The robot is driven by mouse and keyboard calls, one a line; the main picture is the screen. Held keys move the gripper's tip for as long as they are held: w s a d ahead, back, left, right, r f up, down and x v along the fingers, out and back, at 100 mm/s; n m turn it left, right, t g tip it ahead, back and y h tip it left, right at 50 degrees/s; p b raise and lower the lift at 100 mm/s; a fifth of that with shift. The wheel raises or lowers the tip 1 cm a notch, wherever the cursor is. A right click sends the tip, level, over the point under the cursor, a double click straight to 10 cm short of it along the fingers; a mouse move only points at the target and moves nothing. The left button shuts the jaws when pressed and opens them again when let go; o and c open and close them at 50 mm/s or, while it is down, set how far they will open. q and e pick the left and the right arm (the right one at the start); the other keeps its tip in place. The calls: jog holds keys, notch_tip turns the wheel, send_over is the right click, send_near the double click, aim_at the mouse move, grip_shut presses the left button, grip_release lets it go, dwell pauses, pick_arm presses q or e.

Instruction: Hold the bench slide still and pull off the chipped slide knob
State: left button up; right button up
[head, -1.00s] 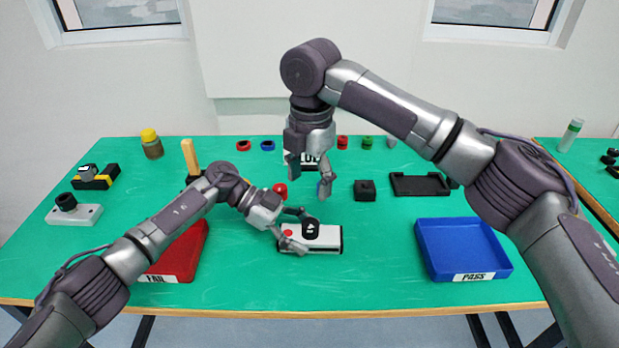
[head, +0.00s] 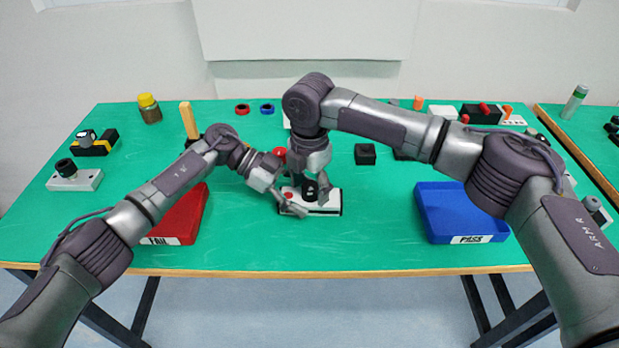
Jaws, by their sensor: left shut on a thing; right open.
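The bench slide (head: 328,205) is a white block with a dark base and a red spot at its left end. It lies on the green table near the middle. The black slide knob (head: 309,193) stands on top of it; a pale mark shows on it, but the chip is too small to tell. My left gripper (head: 291,198) is shut on the slide's left end. My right gripper (head: 311,182) points down with its open fingers around the knob's upper part. I cannot tell whether they touch it. The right hand partly hides the knob.
A red FAIL tray (head: 186,219) is at left, partly behind my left arm. A blue PASS tray (head: 462,213) is at right. A red ball (head: 279,153) and a black block (head: 365,154) lie behind the slide. The table in front of the slide is clear.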

aim_at(310, 185)
pick_arm(q)
jog(key=shift+f, duration=0.1)
jog(key=shift+c, duration=0.2)
pick_arm(e)
jog(key=c, duration=1.2)
jog(key=shift+r, duration=2.45)
pick_arm(q)
jog(key=shift+f, duration=0.1)
jog(key=o, duration=0.9)
pick_arm(e)
jog(key=shift+w, duration=0.1)
pick_arm(q)
jog(key=shift+o, duration=0.2)
